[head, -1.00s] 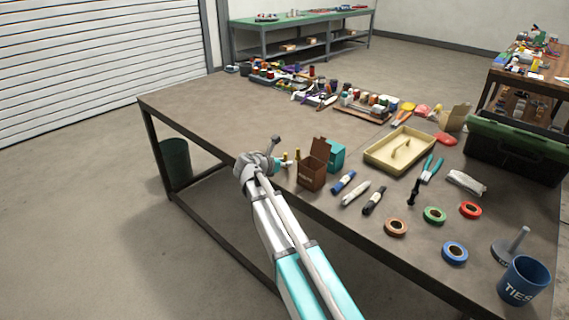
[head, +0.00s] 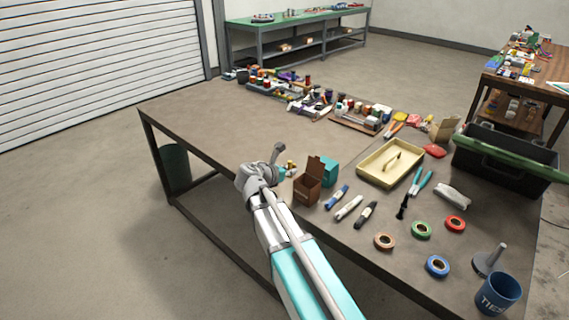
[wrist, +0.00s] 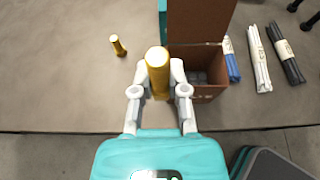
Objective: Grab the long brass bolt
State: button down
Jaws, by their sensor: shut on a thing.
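My gripper (wrist: 158,93) is shut on a long brass bolt (wrist: 157,70), which points up toward the wrist camera between the white fingers. The bolt's lower end is partly hidden, so I cannot tell whether it touches the table. A second, smaller-looking brass bolt (wrist: 118,45) stands on the table to the left of the gripper, apart from it. In the head view my gripper is mostly hidden behind my wrist, near the table's front edge, and a small brass piece (head: 290,164) shows just beyond it.
An open brown box (head: 307,188) stands close right of my gripper, with a teal box (head: 329,171) behind it. Cable bundles (head: 348,208) and tape rolls (head: 421,229) lie farther right, near a cream tray (head: 362,174). The table's left part is clear.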

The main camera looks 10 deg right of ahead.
jog(key=s+r+p, duration=0.1)
jog(key=s+r, duration=0.1)
jog(key=s, duration=0.3)
jog(key=shift+s+d+r+p, duration=0.2)
jog(key=shift+s+d+p, duration=0.05)
jog(key=shift+p, duration=0.15)
